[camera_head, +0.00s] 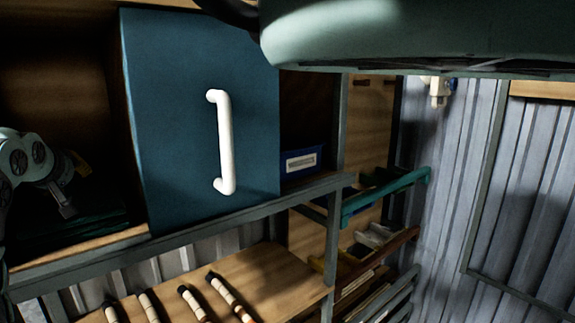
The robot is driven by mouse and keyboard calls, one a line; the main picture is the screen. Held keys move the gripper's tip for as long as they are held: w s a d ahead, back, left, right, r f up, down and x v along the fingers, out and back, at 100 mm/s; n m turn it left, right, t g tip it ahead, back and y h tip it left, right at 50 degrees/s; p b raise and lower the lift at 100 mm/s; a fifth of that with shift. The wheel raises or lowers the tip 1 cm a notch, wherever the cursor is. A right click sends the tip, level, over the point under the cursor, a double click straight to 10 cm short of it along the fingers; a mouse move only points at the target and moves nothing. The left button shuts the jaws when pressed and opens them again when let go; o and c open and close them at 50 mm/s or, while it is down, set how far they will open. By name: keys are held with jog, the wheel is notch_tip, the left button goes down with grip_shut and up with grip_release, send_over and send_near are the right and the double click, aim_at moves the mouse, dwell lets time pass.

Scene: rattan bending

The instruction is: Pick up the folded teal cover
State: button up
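A dark teal, flat folded cloth, seemingly the cover (85,229), lies on the floor of the open shelf compartment at the left. It is deep in shadow, and its outline and folds are hard to make out. My gripper (68,208) reaches into this compartment from the left edge and points down over the cloth. It is small and dark here, so I cannot tell its finger opening or whether it touches the cloth.
A blue door (175,110) with a white handle (226,142) stands just right of the compartment. A blue bin (302,162) sits beyond it. Several banded rods (230,297) lie on the wooden shelf (268,268) below. Teal rails (385,195) jut out at the right.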

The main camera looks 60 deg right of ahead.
grip_shut()
jog(key=shift+r, duration=0.1)
dwell(0.5)
